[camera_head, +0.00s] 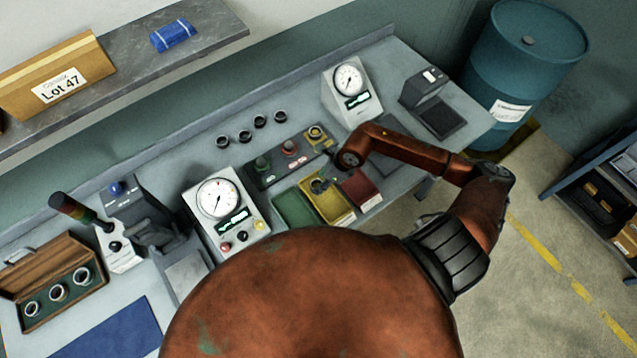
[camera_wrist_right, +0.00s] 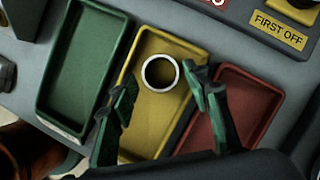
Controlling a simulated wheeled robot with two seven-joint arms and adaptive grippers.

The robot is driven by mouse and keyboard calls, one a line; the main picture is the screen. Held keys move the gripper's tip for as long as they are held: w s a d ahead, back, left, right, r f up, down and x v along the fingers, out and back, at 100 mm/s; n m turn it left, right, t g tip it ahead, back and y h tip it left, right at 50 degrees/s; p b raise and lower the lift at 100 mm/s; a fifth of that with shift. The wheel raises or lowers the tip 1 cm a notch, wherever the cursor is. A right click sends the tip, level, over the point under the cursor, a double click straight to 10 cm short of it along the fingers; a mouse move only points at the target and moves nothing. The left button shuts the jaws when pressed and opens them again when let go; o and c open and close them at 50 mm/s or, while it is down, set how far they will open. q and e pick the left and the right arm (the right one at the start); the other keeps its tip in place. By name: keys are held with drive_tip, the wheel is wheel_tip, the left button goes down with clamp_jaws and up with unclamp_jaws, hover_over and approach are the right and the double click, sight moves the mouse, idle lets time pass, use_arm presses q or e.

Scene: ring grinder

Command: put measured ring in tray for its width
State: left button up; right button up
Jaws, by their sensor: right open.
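A dark ring with a bright rim (camera_wrist_right: 161,73) is at the far half of the yellow tray (camera_wrist_right: 151,137). Whether it touches the tray floor is hard to tell. My right gripper (camera_wrist_right: 158,98) is open, its fingers on either side of the ring and apart from it. The green tray (camera_wrist_right: 82,65) lies left of the yellow one and the red tray (camera_wrist_right: 243,105) right of it; both look empty. In the head view my right gripper (camera_head: 321,184) is small and dark over the yellow tray (camera_head: 335,207) and mostly hides the ring. My left gripper is out of view.
Behind the trays is a panel with a yellow "FIRST OFF" label (camera_wrist_right: 280,29). Several rings (camera_head: 259,121) stand along the bench back. Dial gauges stand left (camera_head: 218,198) and right (camera_head: 348,79). A wooden case (camera_head: 50,283) holds three rings at far left.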

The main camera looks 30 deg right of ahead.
drive_tip(key=b+v, duration=0.1)
drive_tip(key=v, duration=0.8)
drive_tip(key=shift+r+b, duration=0.3)
drive_tip(key=shift+b, duration=0.05)
drive_tip(key=shift+s, duration=0.1)
